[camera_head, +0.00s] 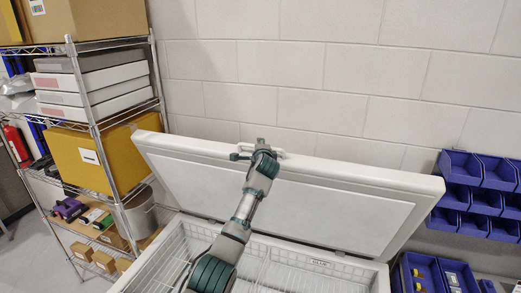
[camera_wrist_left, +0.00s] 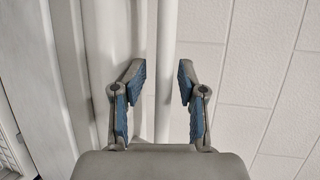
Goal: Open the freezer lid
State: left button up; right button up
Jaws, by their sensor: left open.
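The white freezer lid (camera_head: 320,195) is raised and leans back toward the wall, tilted above the freezer body (camera_head: 380,280). Its interior and wire baskets (camera_head: 185,250) are exposed. A white handle (camera_head: 281,153) sits on the lid's upper edge. My left gripper (camera_head: 262,148) is at this handle, its arm reaching across the open freezer. In the left wrist view, the white handle bar (camera_wrist_left: 164,45) runs between the two blue-padded fingers of the left gripper (camera_wrist_left: 161,85), which are apart with gaps on both sides. My right gripper is not in view.
A wire shelf (camera_head: 100,130) with boxes stands close to the freezer's left. Blue bins (camera_head: 478,185) are at the right, beside the lid's right end. A white block wall (camera_head: 330,70) is behind the lid.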

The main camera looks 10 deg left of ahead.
pick_arm(q)
jog(key=shift+s+d+r, duration=0.1)
jog(key=shift+s+d, duration=0.15)
jog(key=shift+s, duration=0.15)
jog(key=v, duration=1.1)
